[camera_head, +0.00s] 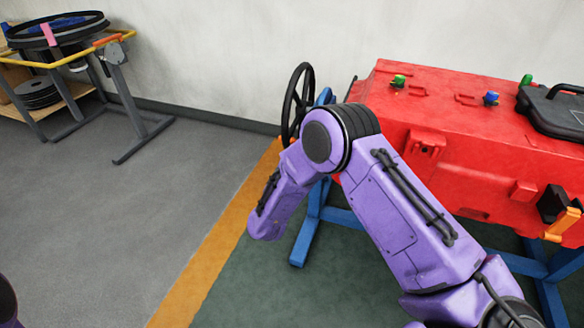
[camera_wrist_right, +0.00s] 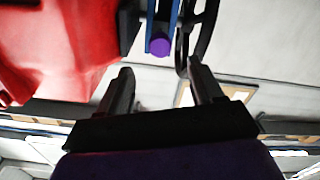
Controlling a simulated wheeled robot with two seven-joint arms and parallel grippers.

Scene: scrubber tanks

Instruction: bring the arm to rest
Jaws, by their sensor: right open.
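My right arm (camera_head: 405,215) comes in from the lower right of the head view, bends at the elbow and slopes down to the left, in front of the red tank (camera_head: 470,125). Its gripper is not visible in the head view. In the right wrist view my right gripper (camera_wrist_right: 160,82) has its two fingers apart with nothing between them. Beyond the fingers are a black wheel (camera_wrist_right: 203,30), a blue bar with a purple round end (camera_wrist_right: 160,46), and the red tank (camera_wrist_right: 60,45). My left gripper is out of view.
The red tank stands on a blue frame (camera_head: 305,235), with a black handwheel (camera_head: 297,100) at its left end. A black case (camera_head: 555,112) lies on top; an orange handle (camera_head: 562,225) is at right. A grey cart with yellow rail (camera_head: 72,52) stands back left. Grey floor (camera_head: 110,215) between is clear.

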